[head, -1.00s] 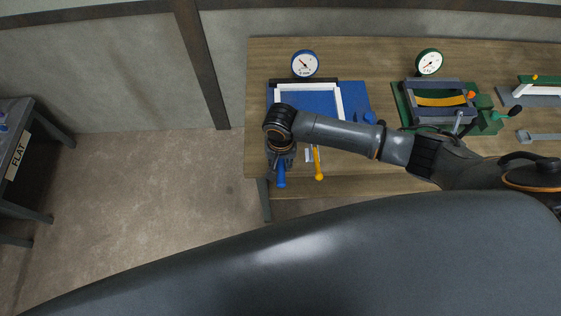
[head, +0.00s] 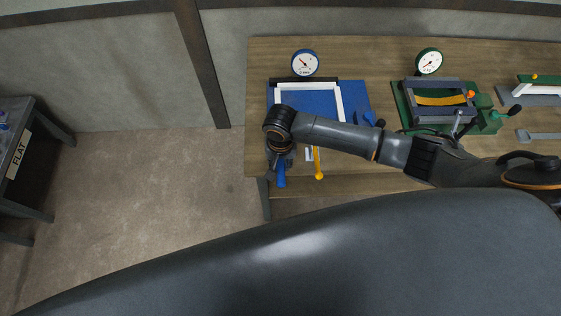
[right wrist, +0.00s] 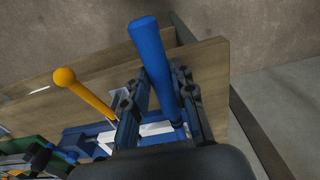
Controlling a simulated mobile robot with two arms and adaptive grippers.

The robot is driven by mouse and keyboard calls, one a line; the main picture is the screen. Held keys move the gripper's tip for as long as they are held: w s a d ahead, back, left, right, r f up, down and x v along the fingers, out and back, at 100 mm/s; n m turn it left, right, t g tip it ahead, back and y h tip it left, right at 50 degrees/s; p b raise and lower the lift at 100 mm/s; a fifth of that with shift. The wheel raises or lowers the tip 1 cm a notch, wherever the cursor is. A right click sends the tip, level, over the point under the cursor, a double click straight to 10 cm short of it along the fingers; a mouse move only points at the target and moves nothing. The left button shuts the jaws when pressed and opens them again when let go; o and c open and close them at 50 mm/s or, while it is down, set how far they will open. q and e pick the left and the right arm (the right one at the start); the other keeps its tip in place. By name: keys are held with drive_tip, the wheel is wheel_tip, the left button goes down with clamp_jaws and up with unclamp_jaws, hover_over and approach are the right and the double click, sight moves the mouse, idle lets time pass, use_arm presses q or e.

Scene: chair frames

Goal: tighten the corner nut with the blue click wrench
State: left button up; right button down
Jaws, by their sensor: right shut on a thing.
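The blue click wrench (head: 281,174) shows by its handle, which sticks out toward me past the front left corner of the blue fixture (head: 312,104). A white square chair frame (head: 309,87) lies on the fixture. My right gripper (head: 281,152) is over that corner, mostly hidden under its own wrist in the head view. In the right wrist view my right gripper (right wrist: 155,100) has its fingers on both sides of the blue wrench (right wrist: 152,55), shut on it. The corner nut and the wrench head are hidden. My left gripper is not in view.
A yellow-handled tool (head: 318,164) lies close to the right of the wrench. A blue-rimmed gauge (head: 305,63) stands behind the fixture. A green fixture (head: 402,107) with its own gauge (head: 429,62) is further right. A dark table marked FLAT (head: 18,155) stands at far left, with open floor between.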

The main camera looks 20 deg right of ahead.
drive_tip(key=shift+f, duration=0.55)
idle(0.4)
drive_tip(key=shift+a, duration=0.1)
